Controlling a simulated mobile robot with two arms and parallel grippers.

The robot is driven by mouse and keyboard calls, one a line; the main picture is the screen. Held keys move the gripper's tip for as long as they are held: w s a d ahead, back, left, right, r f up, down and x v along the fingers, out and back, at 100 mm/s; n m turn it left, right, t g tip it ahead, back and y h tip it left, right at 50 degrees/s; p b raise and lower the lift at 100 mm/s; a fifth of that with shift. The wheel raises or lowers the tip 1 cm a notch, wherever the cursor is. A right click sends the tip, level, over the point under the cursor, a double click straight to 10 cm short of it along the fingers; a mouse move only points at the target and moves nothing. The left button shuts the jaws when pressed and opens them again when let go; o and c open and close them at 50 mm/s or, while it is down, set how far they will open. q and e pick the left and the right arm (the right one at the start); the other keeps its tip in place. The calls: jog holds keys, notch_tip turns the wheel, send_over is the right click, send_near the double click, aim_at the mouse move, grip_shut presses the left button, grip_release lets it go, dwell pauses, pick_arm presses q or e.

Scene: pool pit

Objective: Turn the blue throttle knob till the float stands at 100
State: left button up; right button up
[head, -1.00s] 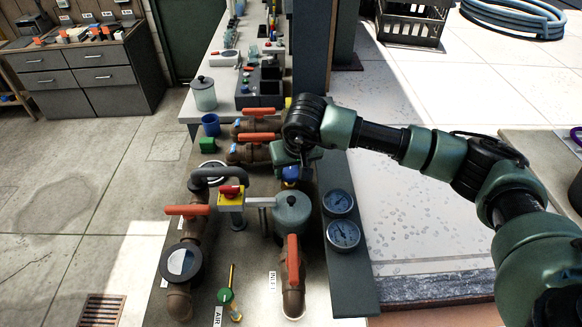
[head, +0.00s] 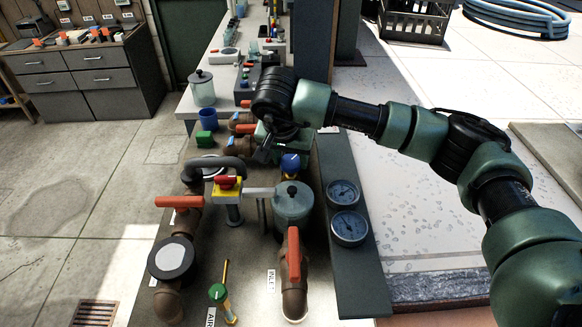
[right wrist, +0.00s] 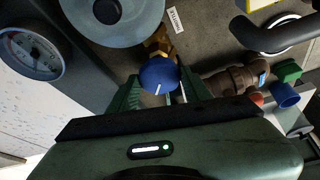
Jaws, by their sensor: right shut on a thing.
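The blue throttle knob (head: 291,163) stands on a brass fitting behind the grey-green round pot. In the right wrist view the knob (right wrist: 158,75) shows its white pointer line and sits between the fingers of my right gripper (right wrist: 160,90). The right gripper (head: 284,150) is shut on the knob; its wrist covers part of the pipes behind. I cannot make out a float or a mark of 100 in either view. My left gripper is not in view.
The grey-green pot (head: 293,205) stands beside the knob, with two dial gauges (head: 349,228) on the right. Orange-handled valves (head: 294,254), a red button on a yellow box (head: 228,184) and a green knob (head: 217,292) crowd the bench.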

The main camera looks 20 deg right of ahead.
jog(key=m+b, duration=0.1)
jog(key=m+h+b, duration=0.1)
jog(key=shift+w+a+f+m+g, duration=0.1)
jog(key=shift+w+m+g, duration=0.05)
jog(key=shift+m+g, duration=0.25)
jog(key=m+g+b, duration=0.1)
jog(key=m, duration=0.2)
jog(key=shift+w+m+h, duration=0.1)
jog(key=shift+m+h, duration=0.2)
jog(key=shift+h, duration=0.1)
jog(key=m+g, duration=0.1)
jog(key=m, duration=0.1)
jog(key=shift+a+m+b, duration=0.1)
jog(key=shift+m+b, duration=0.3)
jog(key=shift+w+m+g, duration=0.15)
jog(key=shift+m+g, duration=0.65)
jog(key=shift+m, duration=0.9)
jog(key=o, duration=1.3)
jog(key=shift+o, duration=0.2)
jog(key=v, duration=0.8)
